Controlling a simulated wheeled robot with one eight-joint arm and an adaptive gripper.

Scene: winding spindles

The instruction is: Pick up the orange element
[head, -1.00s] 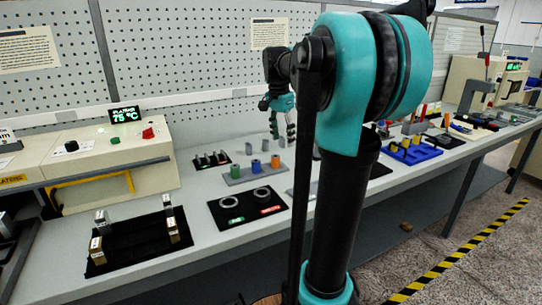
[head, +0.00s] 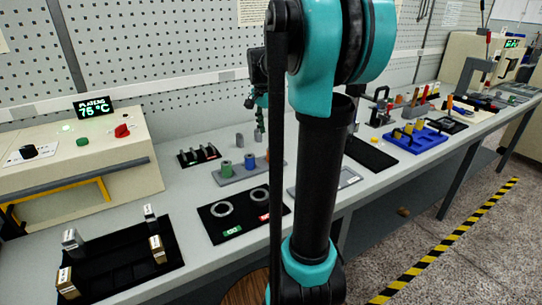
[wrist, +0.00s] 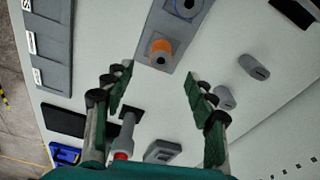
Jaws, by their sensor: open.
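The orange element (wrist: 160,49) is a short ring-like cylinder at the end of a grey holder (wrist: 156,20) in the wrist view. A blue element (wrist: 187,4) shows partly at the top edge. My gripper (wrist: 159,70) is open and empty. Its two green-padded fingers spread to the left and right, with the orange element between and just beyond the tips in the picture. In the head view my gripper (head: 259,130) is above the holder (head: 240,172). There my arm hides the orange element; the green element (head: 226,169) and blue element (head: 249,161) show.
Grey blocks (wrist: 254,67) and a red-tipped grey post (wrist: 124,138) stand near the fingers in the wrist view. A black mat with rings (head: 222,208) lies in front of the holder. A perforated wall (head: 160,60) rises behind the bench.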

